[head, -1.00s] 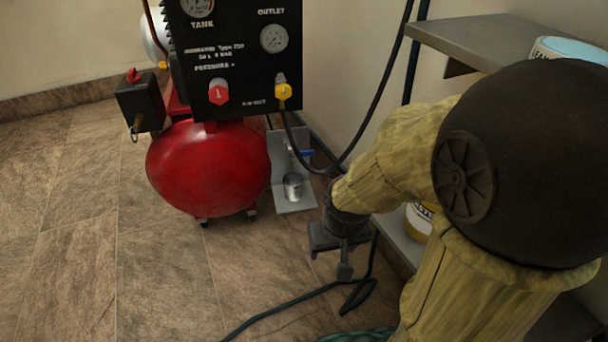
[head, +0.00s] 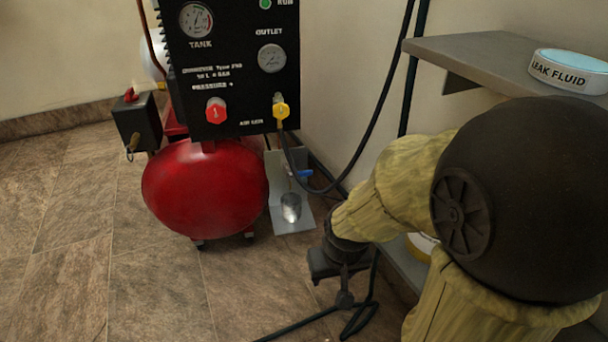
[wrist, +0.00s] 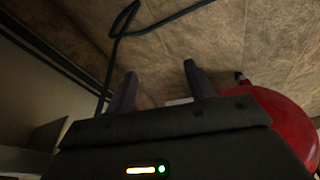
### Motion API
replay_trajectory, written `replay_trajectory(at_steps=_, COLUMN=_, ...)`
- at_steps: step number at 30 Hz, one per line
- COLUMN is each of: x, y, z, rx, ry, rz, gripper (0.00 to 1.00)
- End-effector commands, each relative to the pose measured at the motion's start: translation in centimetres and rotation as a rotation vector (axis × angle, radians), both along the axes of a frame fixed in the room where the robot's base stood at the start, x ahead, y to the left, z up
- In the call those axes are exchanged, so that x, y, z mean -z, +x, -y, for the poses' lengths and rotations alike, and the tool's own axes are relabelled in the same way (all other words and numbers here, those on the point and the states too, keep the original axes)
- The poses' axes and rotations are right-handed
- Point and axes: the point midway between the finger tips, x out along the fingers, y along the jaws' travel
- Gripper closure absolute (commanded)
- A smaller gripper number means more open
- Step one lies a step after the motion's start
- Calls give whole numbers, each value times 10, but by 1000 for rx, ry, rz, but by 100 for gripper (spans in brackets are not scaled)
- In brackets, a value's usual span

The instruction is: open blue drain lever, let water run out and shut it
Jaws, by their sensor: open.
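The blue drain lever (head: 304,174) shows in the head view, low on the wall-side bracket (head: 293,218) to the right of the red tank (head: 205,188). A small metal cup (head: 291,208) stands on the bracket's base below the lever. My gripper (head: 345,298) is in front and to the right of the bracket, apart from it, pointing down toward the floor. In the wrist view my gripper (wrist: 158,88) shows two dark fingers spread apart with nothing between them. The red tank (wrist: 270,122) is at the right there. The lever is not visible in the wrist view.
A black panel (head: 235,70) with gauges and knobs stands above the tank. A black hose (head: 375,110) hangs from it. A grey shelf (head: 480,50) holding a leak fluid tub (head: 568,70) is at right. A dark hose (head: 300,328) lies on the floor. Floor at left is clear.

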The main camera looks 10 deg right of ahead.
Motion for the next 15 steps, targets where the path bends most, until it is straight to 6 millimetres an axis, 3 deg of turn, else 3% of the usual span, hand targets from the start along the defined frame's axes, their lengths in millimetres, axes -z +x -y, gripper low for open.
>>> replay_trajectory(at_steps=5, x=-16, y=0, z=0, rx=0, ry=0, rz=0, gripper=64)
replay_trajectory(at_steps=15, x=-103, y=0, z=0, rx=0, ry=0, rz=0, gripper=64)
